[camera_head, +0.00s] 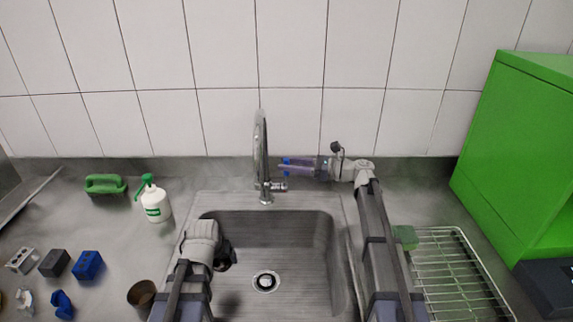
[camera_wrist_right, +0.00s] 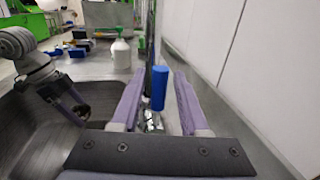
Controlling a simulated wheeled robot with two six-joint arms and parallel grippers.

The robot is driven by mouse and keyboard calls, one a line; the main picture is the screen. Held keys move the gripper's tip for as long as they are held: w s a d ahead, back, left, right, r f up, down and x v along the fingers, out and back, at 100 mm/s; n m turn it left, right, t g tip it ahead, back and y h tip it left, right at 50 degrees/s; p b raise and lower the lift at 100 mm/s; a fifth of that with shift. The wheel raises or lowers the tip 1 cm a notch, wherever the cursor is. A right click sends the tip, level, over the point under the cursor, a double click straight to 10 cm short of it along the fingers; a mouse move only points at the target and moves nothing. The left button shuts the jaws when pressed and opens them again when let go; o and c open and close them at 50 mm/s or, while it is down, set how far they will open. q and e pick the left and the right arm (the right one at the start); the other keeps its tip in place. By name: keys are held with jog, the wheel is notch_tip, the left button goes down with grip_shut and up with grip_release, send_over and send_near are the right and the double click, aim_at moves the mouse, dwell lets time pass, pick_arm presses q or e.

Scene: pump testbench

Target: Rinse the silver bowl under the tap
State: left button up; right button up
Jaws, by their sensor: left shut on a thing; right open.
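The silver tap (camera_head: 261,150) stands behind the sink (camera_head: 300,222). A blue upright cylinder (camera_wrist_right: 159,88), apparently the tap's handle, stands between the open fingers of my right gripper (camera_wrist_right: 155,105). In the head view this gripper (camera_head: 303,167) is right of the tap, its fingers pointing left. I see no water running. My left gripper (camera_head: 226,258) is low over the left part of the sink.
A brown cup (camera_head: 141,297) stands left of the sink. A white bottle (camera_head: 154,202), a green-handled brush (camera_head: 105,184) and several small blocks are further left. A wire rack (camera_head: 450,270) and a green cabinet (camera_head: 520,150) are on the right. The tiled wall is close behind the tap.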

jog(key=shift+a, duration=0.45)
grip_shut()
dwell(1.2)
